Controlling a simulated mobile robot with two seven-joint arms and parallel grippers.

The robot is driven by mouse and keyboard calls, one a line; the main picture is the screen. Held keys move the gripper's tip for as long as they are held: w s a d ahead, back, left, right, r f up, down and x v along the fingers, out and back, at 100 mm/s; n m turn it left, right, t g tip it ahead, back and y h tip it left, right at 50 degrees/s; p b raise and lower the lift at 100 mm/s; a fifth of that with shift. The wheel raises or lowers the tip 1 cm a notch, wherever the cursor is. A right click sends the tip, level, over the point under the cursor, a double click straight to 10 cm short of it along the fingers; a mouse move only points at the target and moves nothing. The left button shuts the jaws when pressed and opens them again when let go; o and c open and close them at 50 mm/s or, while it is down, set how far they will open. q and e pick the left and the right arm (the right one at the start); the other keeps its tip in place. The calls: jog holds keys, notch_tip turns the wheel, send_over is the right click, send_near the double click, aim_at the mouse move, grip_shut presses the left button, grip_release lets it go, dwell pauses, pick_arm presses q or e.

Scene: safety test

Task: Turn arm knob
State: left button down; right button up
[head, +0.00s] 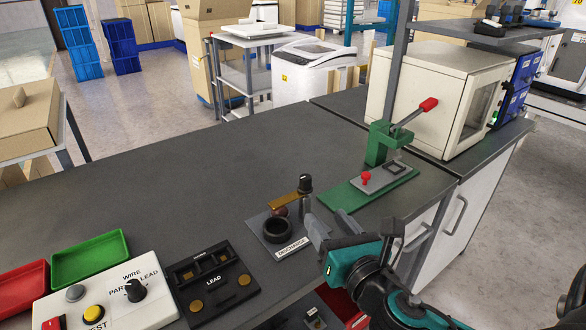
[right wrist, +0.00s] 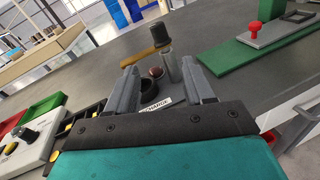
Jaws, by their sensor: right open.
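A black knob (head: 305,184) tops a short metal post on the small grey plate marked DISCHARGE (head: 262,226); it also shows in the right wrist view (right wrist: 157,36). Another black knob (head: 135,290) sits on the white control box (head: 100,312), among the labels PART, WIRE and LEAD. My right gripper (head: 328,220) is open and empty. It is at the right of the DISCHARGE plate, and in the right wrist view its fingers (right wrist: 160,68) point toward the plate, with the post between them in the picture. Contact cannot be told. My left gripper is not in view.
A green press (head: 380,150) with a red-handled lever stands at the right. A black LEAD fixture (head: 213,282), a green tray (head: 91,260) and a red tray (head: 22,288) lie at the left. The dark bench (head: 170,180) is clear behind them.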

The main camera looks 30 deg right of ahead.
aim_at(303, 175)
jog(key=shift+n, duration=0.8)
jog(key=w+d, duration=0.1)
jog(key=w, duration=0.3)
jog(key=w+d+r, duration=0.1)
jog(key=w, duration=0.8)
jog(key=shift+w+d+r, duration=0.25)
jog(key=shift+d+r, duration=0.15)
jog(key=shift+c, duration=0.3)
jog(key=shift+t, duration=0.3)
jog(key=c, duration=0.9)
